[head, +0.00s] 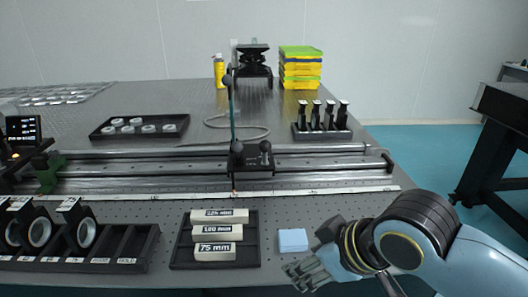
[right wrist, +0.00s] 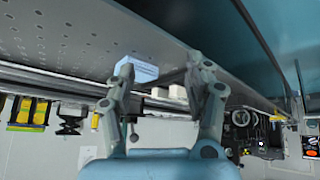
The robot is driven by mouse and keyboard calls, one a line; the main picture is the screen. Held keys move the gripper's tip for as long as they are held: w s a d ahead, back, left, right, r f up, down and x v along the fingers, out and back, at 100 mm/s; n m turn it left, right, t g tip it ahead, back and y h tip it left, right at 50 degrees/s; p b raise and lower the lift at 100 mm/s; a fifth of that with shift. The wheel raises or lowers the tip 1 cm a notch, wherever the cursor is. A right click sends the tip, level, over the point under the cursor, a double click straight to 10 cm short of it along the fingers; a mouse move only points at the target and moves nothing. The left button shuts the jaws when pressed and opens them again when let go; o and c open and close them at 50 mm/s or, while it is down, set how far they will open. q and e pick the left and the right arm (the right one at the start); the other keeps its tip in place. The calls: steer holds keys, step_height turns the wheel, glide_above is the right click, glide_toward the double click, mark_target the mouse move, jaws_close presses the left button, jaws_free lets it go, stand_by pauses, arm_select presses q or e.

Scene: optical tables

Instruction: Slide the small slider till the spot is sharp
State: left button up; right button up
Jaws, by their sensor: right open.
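A small black slider (head: 262,170) with ball-topped knobs sits on the long double rail (head: 325,170), near its middle. No light spot can be made out. My right gripper (head: 308,274) is low at the front right of the table, in front of the rail and well apart from the slider. In the right wrist view its two fingers (right wrist: 160,78) are spread with nothing held. My left gripper is not in view.
A pale blue block (head: 293,240) lies just left of my right gripper. A tray of labelled blocks (head: 177,253) and a rack of ring-mounted lenses (head: 125,240) are left. A black post stand (head: 322,134) and a tray of discs (head: 110,130) stand behind the rail.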

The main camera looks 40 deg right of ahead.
mark_target(269, 150)
steer(key=w+t, duration=0.1)
steer(key=w, duration=0.2)
steer(key=w+t+y, duration=0.1)
steer(key=w+t, duration=0.1)
steer(key=w, duration=0.1)
steer(key=shift+d+r+n, duration=0.15)
steer(key=shift+n, duration=0.15)
steer(key=w+t, duration=0.1)
steer(key=w+d+r, duration=0.1)
steer(key=w, duration=0.1)
steer(key=w+d+t, duration=0.1)
steer(key=shift+w+r+t, duration=0.3)
steer(key=shift+w, duration=0.05)
steer(key=w+d+r+t, duration=0.5)
steer(key=d, duration=0.2)
steer(key=shift+h, duration=0.4)
steer(key=w+b, duration=0.5)
steer(key=w, duration=0.4)
steer(key=shift+w+a, duration=0.1)
steer(key=shift+w, duration=0.25)
steer(key=shift+w+r+b, duration=0.15)
steer(key=shift+w+b, duration=0.3)
steer(key=shift+w, duration=0.1)
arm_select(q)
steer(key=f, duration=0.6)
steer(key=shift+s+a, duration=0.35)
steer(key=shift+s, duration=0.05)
arm_select(e)
jaws_close()
